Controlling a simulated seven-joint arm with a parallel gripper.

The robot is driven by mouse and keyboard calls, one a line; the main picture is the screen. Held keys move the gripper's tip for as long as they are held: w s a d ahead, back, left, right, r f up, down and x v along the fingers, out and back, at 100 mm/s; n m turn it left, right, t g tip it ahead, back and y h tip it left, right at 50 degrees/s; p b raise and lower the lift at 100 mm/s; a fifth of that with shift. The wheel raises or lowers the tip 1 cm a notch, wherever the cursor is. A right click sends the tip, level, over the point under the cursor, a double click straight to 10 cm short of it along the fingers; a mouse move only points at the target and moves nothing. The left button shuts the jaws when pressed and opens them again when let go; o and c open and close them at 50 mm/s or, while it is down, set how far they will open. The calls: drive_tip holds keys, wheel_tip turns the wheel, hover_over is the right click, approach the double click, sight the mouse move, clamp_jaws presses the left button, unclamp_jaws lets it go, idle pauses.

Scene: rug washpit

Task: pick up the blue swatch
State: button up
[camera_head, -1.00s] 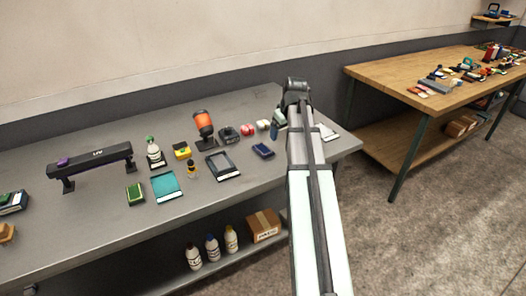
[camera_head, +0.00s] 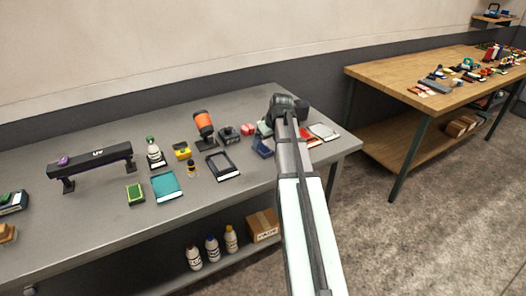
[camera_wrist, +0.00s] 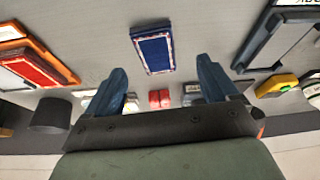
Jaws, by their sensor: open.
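The blue swatch (camera_wrist: 153,50) is a dark blue rectangle with a pale patterned border. It lies flat on the grey table, centred between and just beyond my fingertips in the wrist view. In the head view the swatch (camera_head: 262,152) is near the table's front right, partly hidden by my gripper. My gripper (camera_wrist: 160,66) is open, with its two blue fingers apart and nothing between them. It hangs above the table and does not touch the swatch as far as I can see. In the head view my arm hides most of the gripper.
A dark framed tray (camera_head: 223,166) lies left of the swatch. A red stack (camera_wrist: 28,66) lies on its other side. Red blocks (camera_wrist: 160,98) and a yellow item (camera_wrist: 277,86) stand behind.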

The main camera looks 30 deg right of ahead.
sight(263, 149)
drive_tip(key=shift+d+x, duration=0.1)
drive_tip(key=shift+x, duration=1.25)
drive_tip(key=shift+d+x, duration=0.15)
drive_tip(key=shift+x, duration=1.15)
drive_tip(key=shift+w, duration=0.1)
drive_tip(key=c, duration=1.2)
drive_tip(key=shift+o, duration=0.2)
drive_tip(key=shift+r, duration=0.15)
